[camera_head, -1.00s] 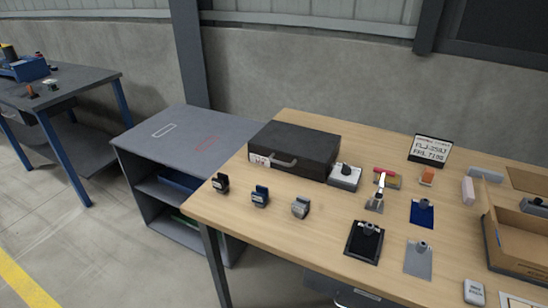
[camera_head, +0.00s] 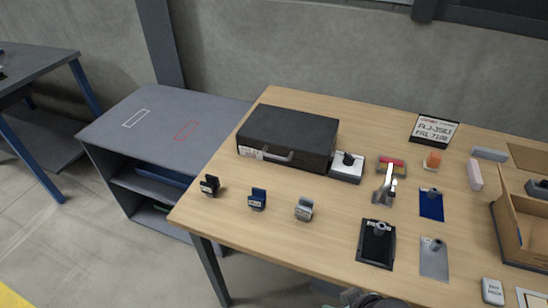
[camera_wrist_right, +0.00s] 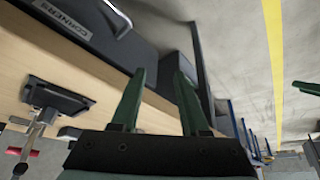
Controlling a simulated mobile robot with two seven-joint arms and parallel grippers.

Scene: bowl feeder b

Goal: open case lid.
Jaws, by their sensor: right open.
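The black case (camera_head: 288,130) lies flat on the wooden table with its lid shut. Its grey handle (camera_head: 278,157) and a white label (camera_head: 250,152) are on the front side. In the right wrist view the dark case (camera_wrist_right: 100,45) is at the upper left, with the handle (camera_wrist_right: 118,20) and a label reading "CORNERS" (camera_wrist_right: 62,17). My right gripper (camera_wrist_right: 160,75) has two green fingers, apart and empty, pointing toward the case's front side without touching it. Green parts (camera_wrist_right: 306,88) at the right edge there may be my left gripper; its jaws are unclear.
A grey and white block (camera_head: 347,168) stands close to the case's right side. A grey shelf unit (camera_head: 165,125) is to the left. An open cardboard box (camera_head: 520,235) is at the right.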

